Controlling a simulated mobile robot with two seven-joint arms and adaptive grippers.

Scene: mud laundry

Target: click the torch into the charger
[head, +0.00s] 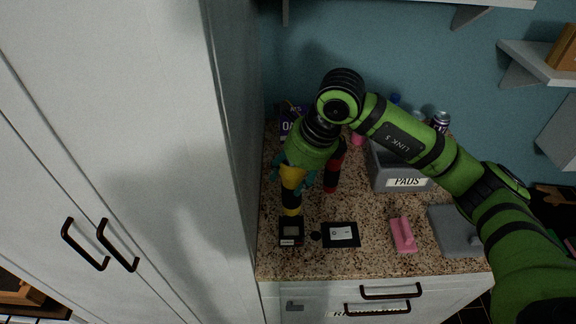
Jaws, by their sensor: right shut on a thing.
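My right gripper (296,180) reaches down from above and is shut on a yellow and black torch (291,200). The torch hangs roughly upright, its lower yellow end just above or at the back edge of the black charger (291,232) in the picture. The charger sits at the left front of the speckled counter, with a pale label at its front. I cannot tell whether the torch touches it. The gripper hides the torch's upper part. My left gripper is not in view.
A red and black cylinder (332,174) stands just right of the gripper. A black labelled pad (341,234), pink tool (403,235) and grey slab (455,231) lie to the right. A "PADS" bin (405,183) stands behind. A tall white cabinet (130,130) borders the left.

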